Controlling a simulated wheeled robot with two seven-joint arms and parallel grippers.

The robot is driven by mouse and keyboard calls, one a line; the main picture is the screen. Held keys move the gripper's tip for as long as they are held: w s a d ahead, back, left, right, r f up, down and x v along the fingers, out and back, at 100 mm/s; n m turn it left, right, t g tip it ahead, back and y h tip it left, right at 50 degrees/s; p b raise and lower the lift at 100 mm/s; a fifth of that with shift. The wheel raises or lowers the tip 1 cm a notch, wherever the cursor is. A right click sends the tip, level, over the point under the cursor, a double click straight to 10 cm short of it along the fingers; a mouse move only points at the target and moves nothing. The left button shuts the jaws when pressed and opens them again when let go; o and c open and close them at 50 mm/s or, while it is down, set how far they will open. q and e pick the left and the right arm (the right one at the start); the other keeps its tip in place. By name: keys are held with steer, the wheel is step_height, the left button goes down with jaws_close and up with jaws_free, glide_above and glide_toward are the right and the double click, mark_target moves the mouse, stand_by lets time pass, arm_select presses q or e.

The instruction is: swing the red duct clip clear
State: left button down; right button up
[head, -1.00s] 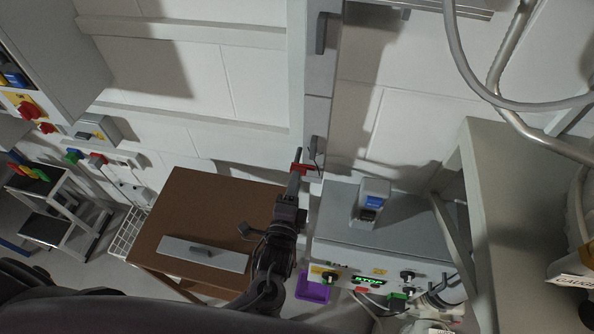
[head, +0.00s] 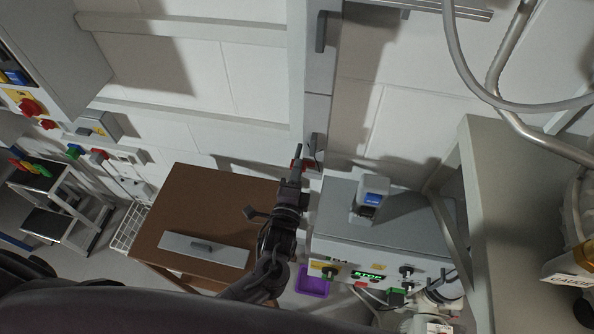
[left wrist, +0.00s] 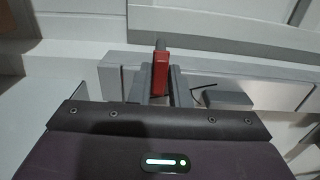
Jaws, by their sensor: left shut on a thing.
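The red duct clip (head: 309,163) shows as small red patches at the tip of my left arm, beside the grey vertical duct (head: 317,112). My left gripper (head: 297,160) reaches up to it from below and is shut on it. In the left wrist view the red clip (left wrist: 160,73) stands upright between the two grey fingers (left wrist: 158,80). The fingers hide part of the clip, and I cannot tell how it joins the duct. My right gripper is not in view.
A brown cabinet (head: 190,215) stands left of my left arm. A grey machine (head: 400,215) with a green display and a blue-labelled device (head: 371,198) on top stands close to its right. A purple tray (head: 312,281) lies low between them. Pipes hang at upper right.

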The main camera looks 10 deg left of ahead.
arm_select(q)
steer(key=shift+n, duration=0.3)
steer(key=shift+a+r+n+b, duration=0.15)
steer(key=shift+n+b, duration=0.1)
steer(key=shift+n, duration=2.65)
steer(key=shift+a+r+n+b, duration=0.1)
steer(key=shift+a+n+b, duration=0.15)
steer(key=shift+n, duration=2.65)
steer(key=shift+a+r+n+b, duration=0.15)
steer(key=shift+n+b, duration=0.1)
steer(key=shift+n, duration=2.65)
steer(key=c, duration=1.4)
jaws_free()
steer(key=shift+c, duration=0.2)
